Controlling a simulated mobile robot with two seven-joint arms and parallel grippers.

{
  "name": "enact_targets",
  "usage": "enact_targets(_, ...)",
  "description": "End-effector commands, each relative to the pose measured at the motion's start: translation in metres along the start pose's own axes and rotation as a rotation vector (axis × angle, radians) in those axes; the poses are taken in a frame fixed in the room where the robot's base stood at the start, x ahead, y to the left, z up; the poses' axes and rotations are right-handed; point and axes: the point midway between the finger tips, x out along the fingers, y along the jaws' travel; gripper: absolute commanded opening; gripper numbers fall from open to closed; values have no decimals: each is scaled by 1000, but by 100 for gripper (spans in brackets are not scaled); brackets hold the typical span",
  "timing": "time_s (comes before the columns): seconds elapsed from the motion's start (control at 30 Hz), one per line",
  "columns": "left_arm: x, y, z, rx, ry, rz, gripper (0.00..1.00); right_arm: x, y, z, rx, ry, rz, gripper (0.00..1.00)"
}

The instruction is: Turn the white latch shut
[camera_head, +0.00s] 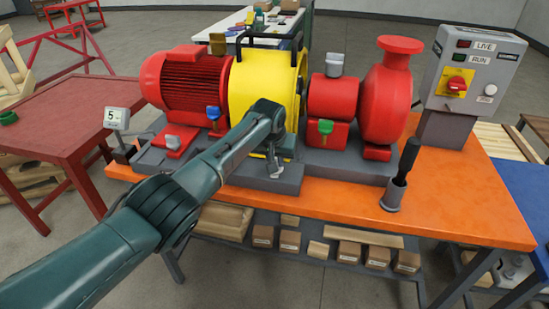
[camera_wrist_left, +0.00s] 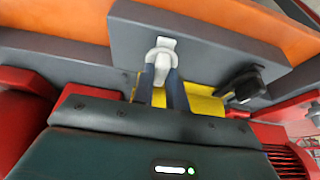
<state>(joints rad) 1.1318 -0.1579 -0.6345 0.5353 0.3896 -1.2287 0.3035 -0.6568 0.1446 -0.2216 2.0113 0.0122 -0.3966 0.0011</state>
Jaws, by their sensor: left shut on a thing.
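The white latch (camera_wrist_left: 163,50) shows in the left wrist view, on the grey base (camera_wrist_left: 205,55) in front of the yellow guard (camera_wrist_left: 200,98). My left gripper (camera_wrist_left: 163,76) is shut on the latch, with its two dark fingers on either side of it. In the head view my left arm reaches across to the foot of the yellow guard (camera_head: 250,85), and the left gripper (camera_head: 274,163) points down there. A small pale part of the latch (camera_head: 277,173) shows below the gripper; the rest is hidden. My right gripper is not in view.
A red motor (camera_head: 185,85) stands left of the guard and a red pump (camera_head: 385,100) right of it. A black-handled tool (camera_head: 406,160) stands in a grey cup (camera_head: 393,195) on the orange bench (camera_head: 450,215). A control box (camera_head: 470,75) is at the right.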

Motion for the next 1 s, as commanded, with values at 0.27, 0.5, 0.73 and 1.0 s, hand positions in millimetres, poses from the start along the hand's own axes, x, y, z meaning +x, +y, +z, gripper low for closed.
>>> enact_targets(0.27,-1,1,-2,-4,6,2,0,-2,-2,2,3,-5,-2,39)
enact_targets(0.5,-1,0,-1,-2,5,1,32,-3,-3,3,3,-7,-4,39)
enact_targets(0.73,0,0,-1,-2,3,0,36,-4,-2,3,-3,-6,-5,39)
enact_targets(1.0,-14,0,-2,-1,5,2,36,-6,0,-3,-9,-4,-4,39)
